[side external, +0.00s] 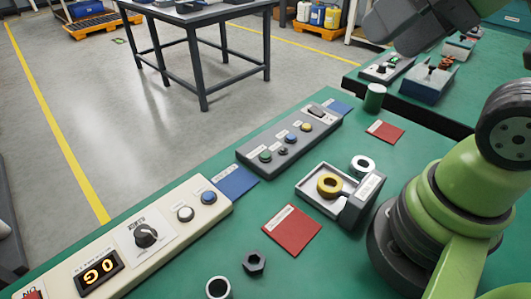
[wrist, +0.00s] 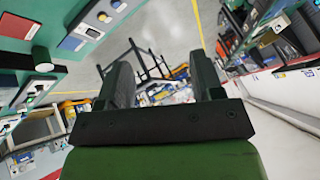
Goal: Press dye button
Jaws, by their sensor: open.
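In the side external view a cream control box (side external: 150,240) carries an orange display, a black knob, a white button (side external: 185,214) and a blue button (side external: 208,197). Behind it a grey control box (side external: 290,137) carries a green button (side external: 265,155), a small dark knob, another blue button (side external: 291,138) and a yellow button (side external: 306,126). The labels are too small to read, so I cannot tell which button is for dye. In the wrist view my gripper (wrist: 160,63) is open and empty, with floor and distant furniture beyond its fingers. It touches no button.
A grey tray (side external: 322,200) holds a yellow ring (side external: 329,185).

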